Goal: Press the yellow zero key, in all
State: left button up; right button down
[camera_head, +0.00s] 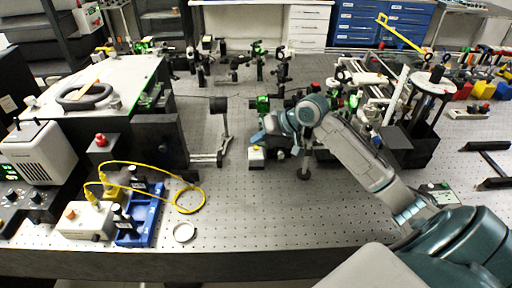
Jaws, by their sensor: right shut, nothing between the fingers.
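A small white box (256,160) with a yellow key (256,149) on its top stands on the perforated bench, near the middle of the view. My right arm reaches in from the lower right. Its gripper (261,137) is shut and empty, just above and behind the yellow key in the picture. I cannot tell whether the fingertips touch the key; a small gap seems to show. My left gripper is not in view.
Optical mounts (240,62) stand at the back. A dark post (304,172) stands right of the white box, beneath my arm. A blue rack (140,215) and yellow cable (203,195) lie at the left.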

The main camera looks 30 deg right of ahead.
dwell(0.4)
jog(key=shift+f, duration=0.45)
jog(key=shift+f+p, duration=0.3)
jog(key=shift+f, duration=0.1)
dwell(0.5)
dwell(0.3)
jog(key=shift+r+p, duration=0.85)
jog(key=shift+p, duration=0.3)
notch_tip(320, 180, up, 5)
jog(key=p, duration=0.5)
